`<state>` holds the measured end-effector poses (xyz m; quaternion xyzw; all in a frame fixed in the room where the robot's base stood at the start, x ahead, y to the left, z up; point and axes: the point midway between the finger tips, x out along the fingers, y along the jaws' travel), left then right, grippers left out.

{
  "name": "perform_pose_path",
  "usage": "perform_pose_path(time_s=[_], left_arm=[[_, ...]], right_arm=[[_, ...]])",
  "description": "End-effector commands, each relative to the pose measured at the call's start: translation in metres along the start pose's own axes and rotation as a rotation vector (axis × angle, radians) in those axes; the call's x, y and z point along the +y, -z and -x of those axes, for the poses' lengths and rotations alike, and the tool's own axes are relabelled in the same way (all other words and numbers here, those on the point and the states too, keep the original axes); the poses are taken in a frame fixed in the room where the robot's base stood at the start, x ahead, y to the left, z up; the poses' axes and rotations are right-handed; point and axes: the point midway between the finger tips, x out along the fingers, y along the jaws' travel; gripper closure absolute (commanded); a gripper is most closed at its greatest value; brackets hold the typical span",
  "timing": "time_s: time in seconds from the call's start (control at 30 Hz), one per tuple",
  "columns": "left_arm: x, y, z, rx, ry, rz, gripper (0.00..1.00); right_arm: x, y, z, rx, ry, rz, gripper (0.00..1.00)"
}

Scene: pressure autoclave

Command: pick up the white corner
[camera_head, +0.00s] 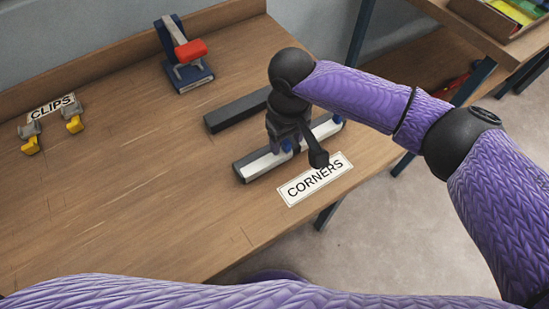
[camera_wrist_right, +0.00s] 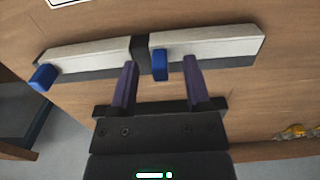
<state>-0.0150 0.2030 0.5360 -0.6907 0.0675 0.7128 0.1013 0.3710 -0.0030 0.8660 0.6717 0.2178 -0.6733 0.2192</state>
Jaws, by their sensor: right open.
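Two white corner pieces lie end to end on a dark bar, each with a blue tab at one end. In the head view the nearer white corner (camera_head: 262,163) is partly hidden by my right gripper (camera_head: 286,139), and the farther one (camera_head: 324,130) is beside it. The wrist view shows the same nearer white corner (camera_wrist_right: 215,46) and the farther one (camera_wrist_right: 90,62). My right gripper (camera_wrist_right: 160,65) is open, with its fingers on either side of the nearer corner's blue tab (camera_wrist_right: 160,66). Contact cannot be told. My left gripper is out of view.
A CORNERS label (camera_head: 315,180) lies in front of the bar. A second dark bar (camera_head: 235,109) lies behind it. A red-handled device (camera_head: 186,62) stands at the back, and yellow clips (camera_head: 73,122) sit by the CLIPS label (camera_head: 52,107). The table's left front (camera_head: 130,220) is clear.

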Motion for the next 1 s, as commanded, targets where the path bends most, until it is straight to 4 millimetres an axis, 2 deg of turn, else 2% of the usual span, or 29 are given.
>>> perform_pose_path(time_s=[0.03, 0.23, 0.5, 0.53, 0.87, 0.93, 1.0], left_arm=[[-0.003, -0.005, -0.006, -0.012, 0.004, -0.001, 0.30], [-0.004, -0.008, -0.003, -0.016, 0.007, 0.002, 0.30], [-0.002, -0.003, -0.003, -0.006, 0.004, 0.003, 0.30], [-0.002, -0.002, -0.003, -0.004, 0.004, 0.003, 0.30], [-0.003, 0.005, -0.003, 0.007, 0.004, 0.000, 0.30], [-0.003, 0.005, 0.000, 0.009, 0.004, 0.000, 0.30], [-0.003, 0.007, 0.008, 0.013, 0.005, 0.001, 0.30]], right_arm=[[0.000, 0.000, -0.010, -0.001, 0.001, 0.000, 0.38], [0.000, 0.000, -0.007, 0.002, 0.001, 0.000, 0.40], [0.000, 0.000, -0.007, 0.002, 0.001, 0.001, 0.98], [0.000, 0.000, -0.007, 0.002, 0.001, 0.001, 1.00], [0.000, 0.000, -0.007, 0.002, 0.001, 0.001, 1.00], [0.000, 0.000, -0.001, 0.003, 0.000, 0.001, 1.00], [0.000, 0.000, 0.014, 0.005, -0.001, 0.001, 1.00]])
